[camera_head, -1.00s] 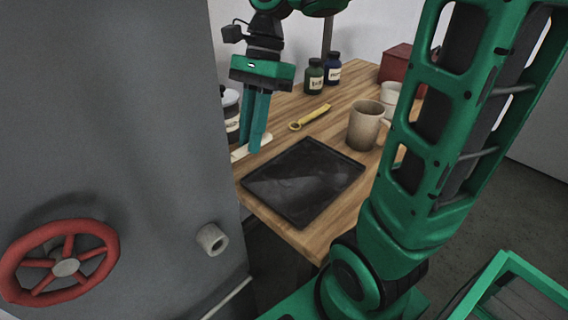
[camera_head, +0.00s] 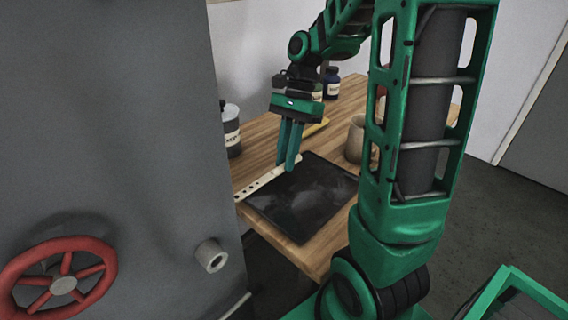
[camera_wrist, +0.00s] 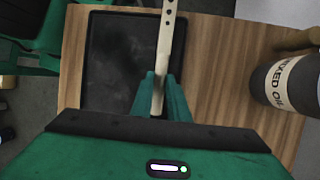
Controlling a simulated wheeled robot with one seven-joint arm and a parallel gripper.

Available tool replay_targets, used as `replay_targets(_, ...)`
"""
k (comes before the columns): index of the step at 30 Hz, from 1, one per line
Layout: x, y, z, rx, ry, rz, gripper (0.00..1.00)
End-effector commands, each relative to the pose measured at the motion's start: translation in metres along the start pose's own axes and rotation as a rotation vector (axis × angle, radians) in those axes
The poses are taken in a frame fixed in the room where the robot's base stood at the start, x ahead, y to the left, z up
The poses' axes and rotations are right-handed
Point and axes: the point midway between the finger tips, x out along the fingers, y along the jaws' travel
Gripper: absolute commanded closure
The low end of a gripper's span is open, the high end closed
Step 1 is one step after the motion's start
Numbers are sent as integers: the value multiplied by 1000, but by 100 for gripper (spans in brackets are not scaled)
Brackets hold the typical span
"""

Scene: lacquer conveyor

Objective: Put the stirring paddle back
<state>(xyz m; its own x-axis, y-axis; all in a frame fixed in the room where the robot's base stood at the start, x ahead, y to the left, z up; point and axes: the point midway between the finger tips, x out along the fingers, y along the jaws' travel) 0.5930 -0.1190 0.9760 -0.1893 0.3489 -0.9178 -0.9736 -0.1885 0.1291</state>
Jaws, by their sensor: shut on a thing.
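The stirring paddle (camera_head: 259,184) is a pale, flat strip with a row of holes. My gripper (camera_head: 288,165) is shut on it near one end and points down. In the wrist view the paddle (camera_wrist: 164,50) runs from between my fingers (camera_wrist: 160,95) along the edge of a black tray. The black tray (camera_head: 310,205) lies on the wooden table and looks empty. The paddle passes over or beside the tray's left edge; I cannot tell whether it touches the tray or table.
A labelled bottle (camera_head: 231,130) stands at the table's left, beside a grey cabinet (camera_head: 110,130) with a red wheel (camera_head: 62,285). A beige mug (camera_head: 354,140), a yellow tool (camera_head: 316,127) and dark jars (camera_head: 331,86) stand or lie farther back. Bare wood (camera_head: 258,150) shows between bottle and gripper.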

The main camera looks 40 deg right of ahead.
Motion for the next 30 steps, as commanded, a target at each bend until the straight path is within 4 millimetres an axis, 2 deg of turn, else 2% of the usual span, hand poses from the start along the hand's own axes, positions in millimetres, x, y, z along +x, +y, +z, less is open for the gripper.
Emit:
replay_targets(3, 16, -2, -5, 0, -2, 3, 100)
replay_targets(6, 22, -3, -8, 0, 0, 1, 100)
replay_targets(22, 29, -4, -11, 0, 0, 0, 100)
replay_targets(23, 29, -4, -11, -1, 0, -1, 81)
replay_targets(24, 29, -4, -11, -1, 0, -1, 71)
replay_targets(25, 29, -4, -11, -1, 0, 0, 67)
replay_targets(30, 29, -4, -10, -1, 0, 0, 67)
